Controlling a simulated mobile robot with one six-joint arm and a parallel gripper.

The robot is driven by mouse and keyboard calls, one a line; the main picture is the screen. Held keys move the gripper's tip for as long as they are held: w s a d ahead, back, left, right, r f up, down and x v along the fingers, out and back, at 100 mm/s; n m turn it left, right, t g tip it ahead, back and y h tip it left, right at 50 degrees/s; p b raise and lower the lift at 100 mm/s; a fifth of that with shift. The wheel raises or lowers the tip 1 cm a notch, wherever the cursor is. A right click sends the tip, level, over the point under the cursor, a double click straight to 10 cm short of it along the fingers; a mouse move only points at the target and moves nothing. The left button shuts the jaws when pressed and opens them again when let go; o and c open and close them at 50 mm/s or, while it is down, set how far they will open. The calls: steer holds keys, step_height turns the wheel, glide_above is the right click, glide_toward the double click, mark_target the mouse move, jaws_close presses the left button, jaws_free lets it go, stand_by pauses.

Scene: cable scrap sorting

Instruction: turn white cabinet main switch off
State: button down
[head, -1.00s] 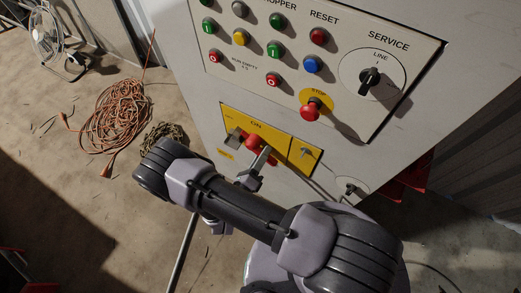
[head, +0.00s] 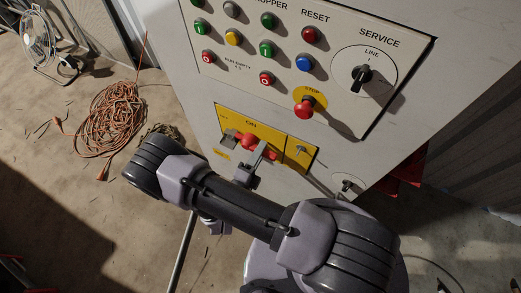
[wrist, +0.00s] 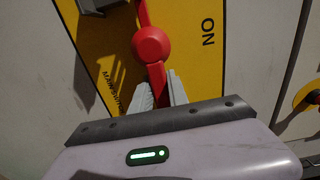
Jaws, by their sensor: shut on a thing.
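The white cabinet's main switch is a red rotary handle (head: 247,141) on a yellow plate (head: 308,166), low on the cabinet front. In the wrist view the red handle (wrist: 151,45) has a round hub with an arm on each side. The yellow plate (wrist: 190,20) carries "ON" to the right of the hub and "MAIN SWITCH" lettering to the lower left. My gripper (head: 265,154) is at the handle's right end in the head view. In the wrist view my gripper (wrist: 161,92) has its pale fingers on either side of the handle's lower arm, shut on it.
Above the yellow plate are several push buttons, a red STOP button (head: 303,107) and a black SERVICE selector (head: 362,75). A small keyed switch (head: 347,185) sits to the lower right. An orange cable coil (head: 110,118) and a fan (head: 37,38) are on the floor at left.

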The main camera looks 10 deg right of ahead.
steer(key=shift+r, duration=0.1)
steer(key=c, duration=1.3)
jaws_free()
steer(key=p+v, duration=0.2)
steer(key=v, duration=1.5)
steer(key=shift+s+a, duration=0.15)
